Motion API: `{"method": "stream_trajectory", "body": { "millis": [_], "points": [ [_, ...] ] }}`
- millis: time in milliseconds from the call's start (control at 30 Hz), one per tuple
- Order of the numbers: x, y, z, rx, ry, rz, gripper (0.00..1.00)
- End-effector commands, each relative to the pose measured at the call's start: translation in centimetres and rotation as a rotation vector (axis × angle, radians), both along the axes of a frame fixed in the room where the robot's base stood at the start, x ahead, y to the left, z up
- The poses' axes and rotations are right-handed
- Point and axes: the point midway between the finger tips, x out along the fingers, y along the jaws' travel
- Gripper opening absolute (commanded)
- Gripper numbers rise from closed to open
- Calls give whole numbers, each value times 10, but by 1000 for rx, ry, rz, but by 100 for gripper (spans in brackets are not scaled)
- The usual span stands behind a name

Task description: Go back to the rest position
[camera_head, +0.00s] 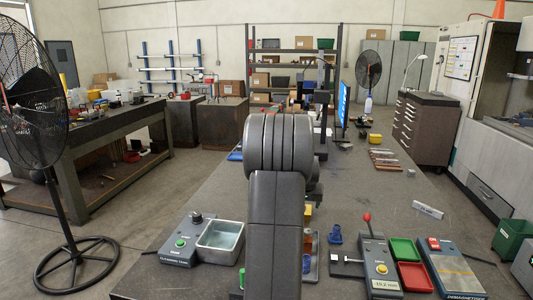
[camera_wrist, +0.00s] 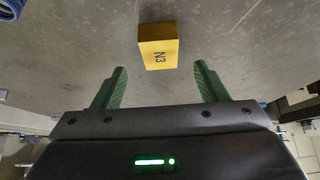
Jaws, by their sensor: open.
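My gripper (camera_wrist: 160,82) shows in the wrist view with its two green fingers spread wide apart and nothing between them. A yellow block marked N3 (camera_wrist: 158,55) lies on the grey table top beyond the fingertips, apart from them. In the head view my dark arm rises through the middle over the table and hides part of it. My gripper cannot be made out there. A small yellow block (camera_head: 308,211) shows just right of my arm; I cannot tell whether it is the same one.
The long grey table (camera_head: 205,195) carries a cleaning tank (camera_head: 220,236) left of my arm. Right of it are a blue part (camera_head: 335,234), a lever device (camera_head: 377,262), a green tray (camera_head: 404,249), a red tray (camera_head: 415,276) and a demagnetizer (camera_head: 452,268). A fan (camera_head: 75,240) stands left.

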Motion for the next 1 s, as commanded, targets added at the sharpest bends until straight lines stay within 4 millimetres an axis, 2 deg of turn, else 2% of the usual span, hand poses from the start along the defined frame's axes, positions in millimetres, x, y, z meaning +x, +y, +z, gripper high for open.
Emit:
{"method": "stream_trajectory", "body": {
  "millis": [200, 433, 467, 600, 1000],
  "points": [
    [20, -4, -31, 0, 3, -1, 67],
    [33, -7, -57, 0, -1, 0, 67],
    [33, -7, -47, 0, -2, 0, 67],
    [33, -6, -36, 0, -3, -1, 67],
    [32, -6, -30, 1, 0, -1, 67]
  ]
}}
